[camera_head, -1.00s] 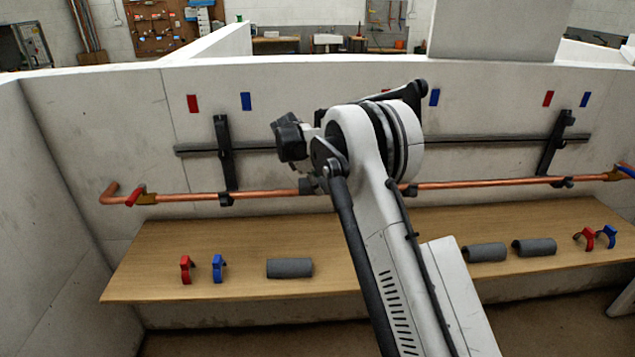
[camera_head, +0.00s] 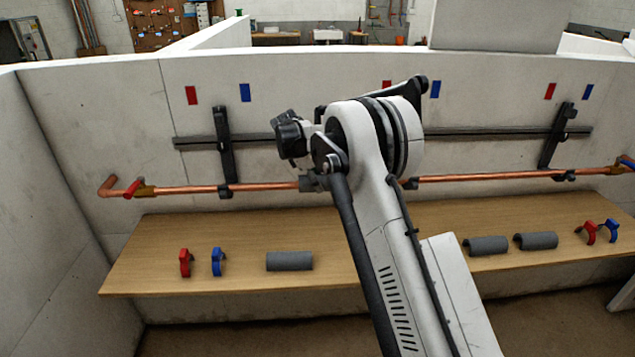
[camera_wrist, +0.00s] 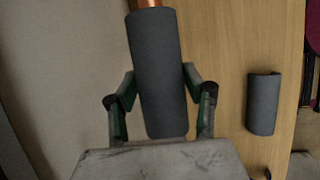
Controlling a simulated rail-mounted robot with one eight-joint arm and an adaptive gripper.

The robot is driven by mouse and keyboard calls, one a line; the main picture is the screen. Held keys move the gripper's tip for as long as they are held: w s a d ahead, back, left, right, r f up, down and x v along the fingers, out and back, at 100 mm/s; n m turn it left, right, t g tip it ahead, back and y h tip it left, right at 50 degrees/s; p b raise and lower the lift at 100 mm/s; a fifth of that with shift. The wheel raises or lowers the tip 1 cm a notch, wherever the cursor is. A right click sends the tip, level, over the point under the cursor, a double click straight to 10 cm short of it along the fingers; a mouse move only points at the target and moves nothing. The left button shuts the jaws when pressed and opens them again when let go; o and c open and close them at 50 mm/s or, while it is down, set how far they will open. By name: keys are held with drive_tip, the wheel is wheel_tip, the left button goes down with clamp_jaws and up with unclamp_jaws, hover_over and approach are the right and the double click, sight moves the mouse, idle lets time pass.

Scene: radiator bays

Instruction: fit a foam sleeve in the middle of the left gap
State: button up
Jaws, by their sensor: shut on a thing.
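My gripper (camera_wrist: 162,108) is shut on a grey foam sleeve (camera_wrist: 158,75), with a finger on each side of it. The copper pipe (camera_wrist: 149,3) shows at the sleeve's far end, in line with it; whether the sleeve is fully around the pipe I cannot tell. In the head view my arm hides the gripper and most of the held sleeve. The copper pipe (camera_head: 265,187) runs along the wall there, held by a dark clip (camera_head: 226,190) at the left. A dark grey piece (camera_head: 312,183) on the pipe beside my arm is unclear.
The wooden bench (camera_head: 180,235) holds a loose foam sleeve (camera_head: 289,261), also in the wrist view (camera_wrist: 262,104). Two more sleeves (camera_head: 487,245) (camera_head: 536,241) lie right. Red and blue clips (camera_head: 185,262) (camera_head: 216,262) stand left, another pair (camera_head: 590,232) far right.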

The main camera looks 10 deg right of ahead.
drive_tip(key=shift+f+b, duration=0.35)
idle(0.7)
drive_tip(key=o, duration=1.1)
drive_tip(key=shift+r, duration=0.1)
